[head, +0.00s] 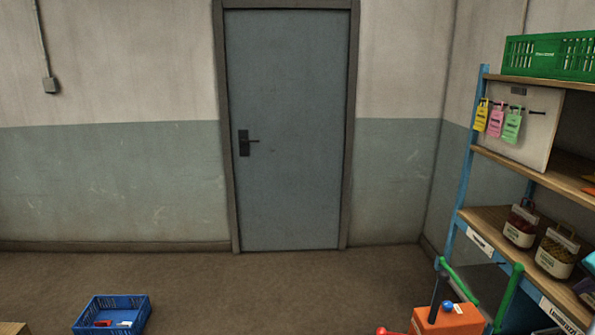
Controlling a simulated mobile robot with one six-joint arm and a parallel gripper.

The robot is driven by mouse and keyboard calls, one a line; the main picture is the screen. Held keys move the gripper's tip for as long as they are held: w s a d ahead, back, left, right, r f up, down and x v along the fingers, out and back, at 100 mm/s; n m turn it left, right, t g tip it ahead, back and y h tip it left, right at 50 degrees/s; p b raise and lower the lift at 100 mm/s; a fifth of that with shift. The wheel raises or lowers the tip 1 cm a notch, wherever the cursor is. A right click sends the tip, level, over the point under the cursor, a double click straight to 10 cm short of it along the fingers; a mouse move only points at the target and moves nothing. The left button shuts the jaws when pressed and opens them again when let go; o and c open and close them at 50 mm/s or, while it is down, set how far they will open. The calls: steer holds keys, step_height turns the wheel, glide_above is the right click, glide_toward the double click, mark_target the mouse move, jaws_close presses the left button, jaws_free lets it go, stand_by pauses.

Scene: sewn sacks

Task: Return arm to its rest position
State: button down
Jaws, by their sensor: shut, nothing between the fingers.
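My gripper and arm do not clearly show in the head view, so I cannot see how the arm is posed. The view looks across a brown floor (260,295) to a closed grey-blue door (287,140) with a dark handle.
A blue crate (111,299) with small red and white items lies on the floor at lower left. A shelf rack (467,165) at right holds bags and a green crate (550,54). An orange object (450,322) and green bars (460,281) stand before it. The middle floor is clear.

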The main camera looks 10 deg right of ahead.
steer(key=w+a+f+n+y+b, duration=0.3)
steer(key=w+a+f+n+y, duration=0.1)
steer(key=w+a+f, duration=1.5)
steer(key=w+a+f+n+g+y+b, duration=0.1)
steer(key=w+a+f+n+g, duration=0.1)
steer(key=a+f, duration=0.95)
steer(key=w+a+f+n+g+y+b, duration=0.1)
steer(key=w+a+f+y, duration=0.1)
steer(key=a+f, duration=0.95)
steer(key=s+a+f+n+g+b, duration=0.15)
steer(key=s+a+f, duration=0.3)
steer(key=a, duration=0.45)
steer(key=s+a+f+n+g, duration=0.15)
steer(key=s+a+f, duration=0.3)
steer(key=a, duration=0.45)
steer(key=s+a+f+n+g+b, duration=0.15)
steer(key=s+a+f, duration=0.3)
steer(key=a, duration=0.55)
steer(key=s+a+f+n+g, duration=0.1)
steer(key=s+a+f, duration=0.2)
steer(key=s, duration=0.3)
steer(key=s+a+f+n+g, duration=0.1)
steer(key=s+a+f+g, duration=0.15)
steer(key=s, duration=0.35)
steer(key=s+n+g+h+b, duration=0.1)
steer(key=s+n+h, duration=0.1)
steer(key=s, duration=0.9)
steer(key=shift+d+n, duration=0.2)
steer(key=shift+n, duration=0.15)
